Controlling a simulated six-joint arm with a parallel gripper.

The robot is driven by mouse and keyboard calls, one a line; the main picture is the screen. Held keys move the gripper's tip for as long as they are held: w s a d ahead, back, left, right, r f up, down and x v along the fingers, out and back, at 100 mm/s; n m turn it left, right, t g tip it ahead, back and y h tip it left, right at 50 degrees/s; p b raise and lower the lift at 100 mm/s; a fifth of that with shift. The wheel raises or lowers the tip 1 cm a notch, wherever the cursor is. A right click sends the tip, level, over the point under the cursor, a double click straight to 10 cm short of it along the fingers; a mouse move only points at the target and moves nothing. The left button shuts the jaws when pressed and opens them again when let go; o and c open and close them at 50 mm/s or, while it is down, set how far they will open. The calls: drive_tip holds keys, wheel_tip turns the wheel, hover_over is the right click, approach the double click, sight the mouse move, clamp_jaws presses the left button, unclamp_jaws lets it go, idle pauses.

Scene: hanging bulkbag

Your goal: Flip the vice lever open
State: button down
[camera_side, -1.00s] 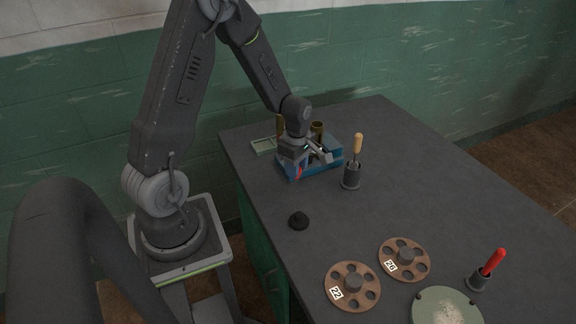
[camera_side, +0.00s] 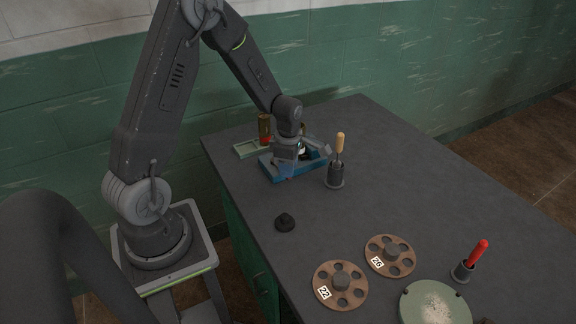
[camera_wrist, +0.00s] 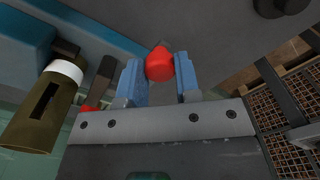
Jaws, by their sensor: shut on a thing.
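The blue vice (camera_side: 283,169) sits on the far part of the grey bench in the side view. My gripper (camera_side: 300,154) is low over it and hides part of it. In the wrist view my two blue-grey fingers (camera_wrist: 160,80) are closed on the sides of a red knob (camera_wrist: 159,62), which looks like the end of the vice lever. The rest of the lever is hidden. Blue vice body (camera_wrist: 105,38) also shows at the upper left there. An olive cylinder with a white band (camera_wrist: 38,112) is left of my fingers.
An olive cylinder (camera_side: 264,126) stands by a pale green tray (camera_side: 246,149) behind the vice. A wooden-handled tool (camera_side: 340,144) stands in a dark holder (camera_side: 335,177) close right of it.

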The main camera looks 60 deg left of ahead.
drive_tip(key=c, duration=0.8)
unclamp_jaws()
wheel_tip(320, 180, up, 14)
drive_tip(key=shift+f, duration=0.1)
